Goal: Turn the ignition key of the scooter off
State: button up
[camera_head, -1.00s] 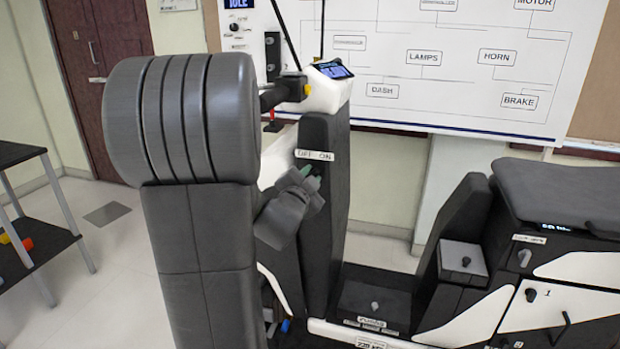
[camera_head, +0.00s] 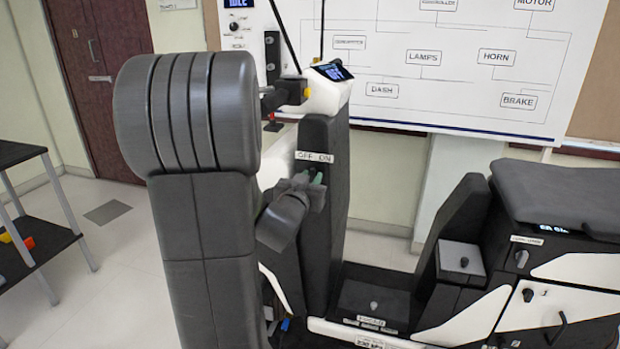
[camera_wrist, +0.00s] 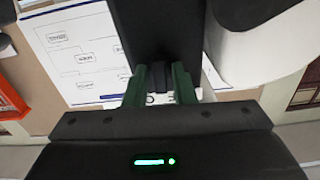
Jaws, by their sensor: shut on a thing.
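The scooter (camera_head: 327,215) stands ahead, with a black upright front panel and white trim. An "OFF ON" label (camera_head: 314,157) sits high on that panel. The dark ignition key (camera_wrist: 159,78) is just below the label; in the head view it is mostly hidden by my fingers. My gripper (camera_head: 311,177) is at the panel, its green fingertips on either side of the key. In the wrist view my gripper (camera_wrist: 160,86) is shut on the key. The key's exact angle is hard to read.
A whiteboard with a wiring diagram (camera_head: 450,75) is behind the scooter. The handlebar grip (camera_head: 272,97) juts out above my gripper. The seat (camera_head: 560,190) and rear body are at right. A dark shelf (camera_head: 25,240) stands at far left, with open floor between.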

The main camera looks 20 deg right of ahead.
jog(key=shift+n, duration=0.4)
jog(key=o, duration=0.7)
jog(key=shift+o, duration=0.2)
jog(key=shift+a, duration=0.1)
jog(key=v, duration=1.3)
jog(key=shift+s+a, duration=0.15)
jog(key=shift+s, duration=0.2)
jog(key=shift+w, duration=0.1)
